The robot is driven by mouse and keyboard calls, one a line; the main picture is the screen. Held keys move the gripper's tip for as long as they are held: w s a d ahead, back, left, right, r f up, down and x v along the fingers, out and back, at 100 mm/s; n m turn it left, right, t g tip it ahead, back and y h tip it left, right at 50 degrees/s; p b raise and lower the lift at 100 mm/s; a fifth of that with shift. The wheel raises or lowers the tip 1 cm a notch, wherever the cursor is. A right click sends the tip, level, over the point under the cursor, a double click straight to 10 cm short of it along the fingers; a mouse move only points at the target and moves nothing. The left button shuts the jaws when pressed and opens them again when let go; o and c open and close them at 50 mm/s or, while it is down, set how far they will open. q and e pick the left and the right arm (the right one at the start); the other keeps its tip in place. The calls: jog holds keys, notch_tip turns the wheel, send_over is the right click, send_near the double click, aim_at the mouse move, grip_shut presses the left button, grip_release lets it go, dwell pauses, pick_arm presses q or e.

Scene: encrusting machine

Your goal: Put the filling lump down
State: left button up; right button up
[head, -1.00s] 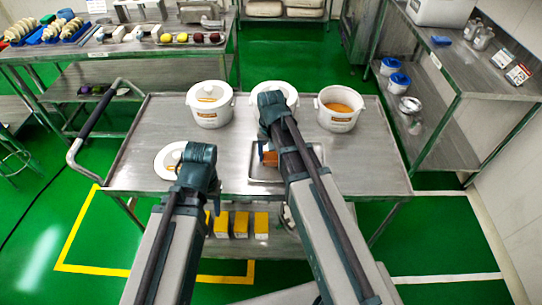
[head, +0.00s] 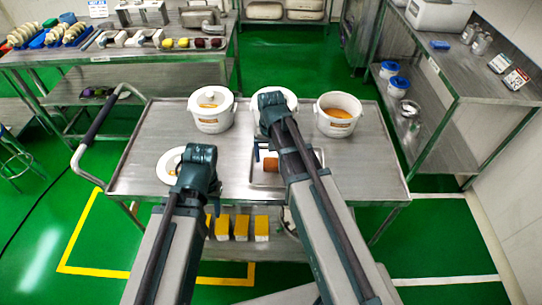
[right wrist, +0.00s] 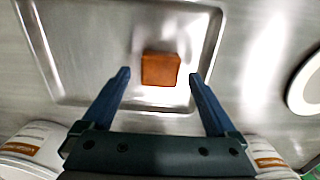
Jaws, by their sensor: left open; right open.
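The filling lump (head: 271,163) is a small orange-brown block. It lies on the shallow metal tray (head: 318,154) on the cart; in the right wrist view the lump (right wrist: 161,69) sits near one edge of the tray (right wrist: 62,92). My right gripper (right wrist: 160,76) is open over the tray, its blue fingers on either side of the lump with a gap on both sides. In the head view, my right arm hides part of the tray. My left gripper (head: 198,190) is open over the cart's front left, its fingers mostly hidden by its own wrist.
A lidded white pot (head: 211,112), a partly hidden pot and an open pot with orange filling (head: 338,113) stand along the cart's back. A white plate or lid (head: 168,160) lies near my left gripper. The cart top (head: 375,165) is clear at right.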

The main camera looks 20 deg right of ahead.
aim_at(271, 161)
notch_tip(271, 161, up, 10)
jog(key=p, duration=0.9)
jog(key=s+a+n+h, duration=0.1)
jog(key=s+a+n, duration=0.6)
jog(key=s+a, duration=0.3)
jog(key=s, duration=0.4)
jog(key=shift+s, duration=0.3)
jog(key=shift+a+f, duration=0.1)
jog(key=shift+f, duration=0.1)
